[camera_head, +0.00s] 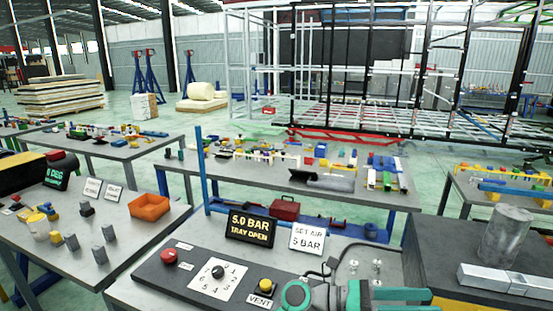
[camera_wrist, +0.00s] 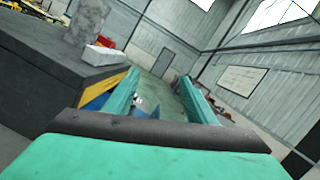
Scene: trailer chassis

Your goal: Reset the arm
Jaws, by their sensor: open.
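My gripper (camera_head: 424,301) is at the bottom edge of the head view, right of the control panel's dial. Its two teal fingers point right and are apart, with nothing seen between them. In the wrist view my gripper (camera_wrist: 160,88) shows both fingers spread, with open floor and a far wall beyond. My arm's teal and dark links show at the bottom of the head view, cut off by the frame. The control panel (camera_head: 185,285) carries a dial knob (camera_head: 218,272), a red button (camera_head: 169,257) and a yellow vent button (camera_head: 266,285).
A display (camera_head: 250,228) reads "5.0 BAR TRAY OPEN", beside a "SET AIR 5 BAR" card (camera_head: 307,239). At right, a dark-topped bench (camera_head: 438,258) bears a grey cylinder (camera_head: 507,236) and metal bars (camera_head: 500,279), close to my gripper. An orange bin (camera_head: 149,207) stands on the left table.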

